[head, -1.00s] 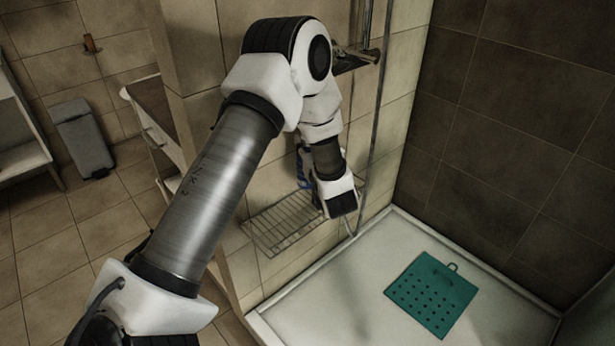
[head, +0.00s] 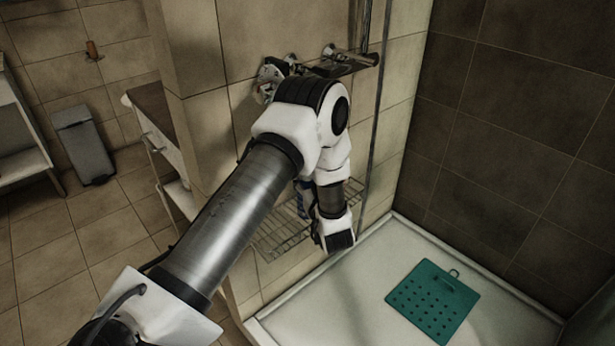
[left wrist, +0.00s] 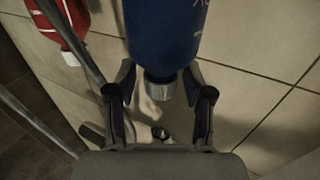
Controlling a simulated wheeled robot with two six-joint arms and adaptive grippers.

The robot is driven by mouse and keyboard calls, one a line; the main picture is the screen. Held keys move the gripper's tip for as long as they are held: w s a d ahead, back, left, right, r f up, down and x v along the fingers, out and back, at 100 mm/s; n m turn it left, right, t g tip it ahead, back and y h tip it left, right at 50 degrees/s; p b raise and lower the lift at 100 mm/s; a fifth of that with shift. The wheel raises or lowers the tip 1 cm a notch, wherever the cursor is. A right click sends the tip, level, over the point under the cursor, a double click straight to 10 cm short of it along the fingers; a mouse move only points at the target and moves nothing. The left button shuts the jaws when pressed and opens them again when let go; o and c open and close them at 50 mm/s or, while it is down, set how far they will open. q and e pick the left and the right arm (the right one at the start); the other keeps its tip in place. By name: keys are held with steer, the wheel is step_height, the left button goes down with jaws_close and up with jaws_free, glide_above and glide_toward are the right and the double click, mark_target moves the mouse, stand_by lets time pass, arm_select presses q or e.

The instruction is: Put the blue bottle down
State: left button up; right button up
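The blue bottle (head: 302,200) shows in part in the head view, left of my left wrist and over the wire rack (head: 270,240); my arm hides the rest. In the left wrist view the blue bottle (left wrist: 163,35) has pale lettering and a silver cap at its lower end. The fingers of my left gripper (left wrist: 160,75) lie against both sides of its narrowing end. In the head view my left gripper (head: 338,240) is beside the rack's right part. Whether the bottle touches the rack is hidden. My right gripper is not in view.
A red object with a white end (left wrist: 65,30) is in the upper left of the left wrist view. A shower fixture (head: 340,62) is on the tiled wall above. A green perforated mat (head: 434,300) lies on the white shower tray (head: 370,300). A bin (head: 84,142) stands left.

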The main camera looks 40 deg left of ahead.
arm_select(q)
steer(key=shift+r, duration=0.1)
steer(key=shift+r, duration=0.25)
steer(key=v, duration=1.2)
steer(key=s+d+f+m+g+h, duration=0.1)
steer(key=s+d+f+m+h, duration=0.1)
steer(key=s+f+h, duration=0.3)
steer(key=s+d+f+m+g+h, duration=0.1)
steer(key=d+f+m+h, duration=0.15)
steer(key=f, duration=0.55)
steer(key=s+d+f+m+g+h, duration=0.1)
steer(key=s+d+f+m+h, duration=0.15)
steer(key=f, duration=0.35)
steer(key=s+d+f+m+g+h, duration=0.2)
steer(key=s+d+g+h, duration=0.1)
steer(key=s, duration=0.5)
steer(key=s+d+f+m+g+h, duration=0.2)
steer(key=s+d+g+h, duration=0.1)
steer(key=s, duration=0.6)
steer(key=shift+s+d+f+m, duration=0.25)
steer(key=shift+d+f+m, duration=0.1)
steer(key=shift+d, duration=0.45)
steer(key=shift+c, duration=0.4)
